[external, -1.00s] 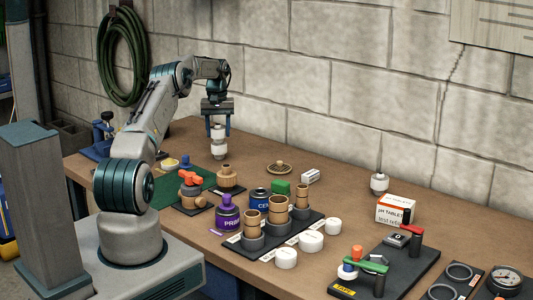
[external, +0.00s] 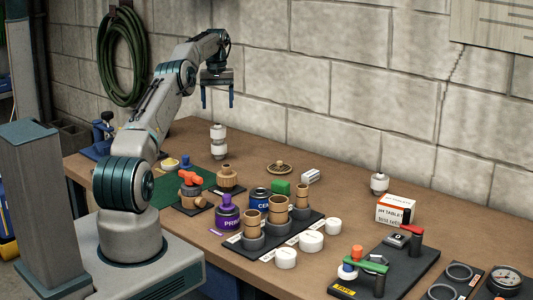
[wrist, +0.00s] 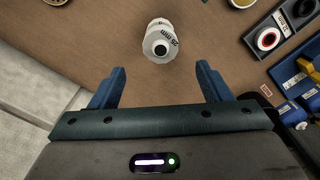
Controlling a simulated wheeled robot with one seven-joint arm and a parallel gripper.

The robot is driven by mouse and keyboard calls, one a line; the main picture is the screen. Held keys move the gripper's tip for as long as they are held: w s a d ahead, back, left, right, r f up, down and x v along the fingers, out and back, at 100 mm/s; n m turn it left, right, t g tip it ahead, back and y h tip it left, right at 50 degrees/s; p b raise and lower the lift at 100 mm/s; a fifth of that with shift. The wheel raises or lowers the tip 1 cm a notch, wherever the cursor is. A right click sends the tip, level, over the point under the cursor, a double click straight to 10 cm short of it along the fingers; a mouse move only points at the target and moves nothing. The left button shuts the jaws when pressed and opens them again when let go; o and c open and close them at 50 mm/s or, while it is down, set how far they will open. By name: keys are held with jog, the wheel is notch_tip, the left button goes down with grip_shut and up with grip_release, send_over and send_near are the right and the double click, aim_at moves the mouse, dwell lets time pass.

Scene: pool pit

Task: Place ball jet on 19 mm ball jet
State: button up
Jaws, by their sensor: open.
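A white ball jet stack (external: 218,141) stands upright at the back of the workbench, one white piece on top of another with a grey band between. In the wrist view the stack (wrist: 160,42) shows from above, with a dark round opening and a label that seems to read 25 mm; the lower piece is mostly hidden. Another white jet (external: 379,182) stands apart by the wall on the right. My gripper (external: 217,98) is open and empty, clear above the stack. In the wrist view its blue fingers (wrist: 160,75) are spread, with nothing between them.
A black tray (external: 240,241) with brown cylinders, a purple bottle (external: 228,214) and wooden fittings stand in front. The block wall is close behind.

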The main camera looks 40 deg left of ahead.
jog(key=shift+r+p, duration=0.3)
jog(key=shift+r, duration=0.8)
jog(key=shift+r, duration=0.1)
jog(key=s+d+r+m+t, duration=0.1)
jog(key=d+r+m, duration=0.2)
jog(key=d+r, duration=0.9)
jog(key=s+d+r+m+y, duration=0.15)
jog(key=s+d+r, duration=0.25)
jog(key=s+d, duration=0.5)
jog(key=s+d+m+t, duration=0.2)
jog(key=s+d+m, duration=0.1)
jog(key=s+d, duration=0.85)
jog(key=s+d+f, duration=0.1)
jog(key=s+f, duration=0.3)
jog(key=s, duration=0.4)
jog(key=s+d+f+m+t+h, duration=0.1)
jog(key=s+f, duration=0.3)
jog(key=s, duration=0.5)
jog(key=shift+d+f, duration=0.25)
jog(key=shift+f, duration=0.15)
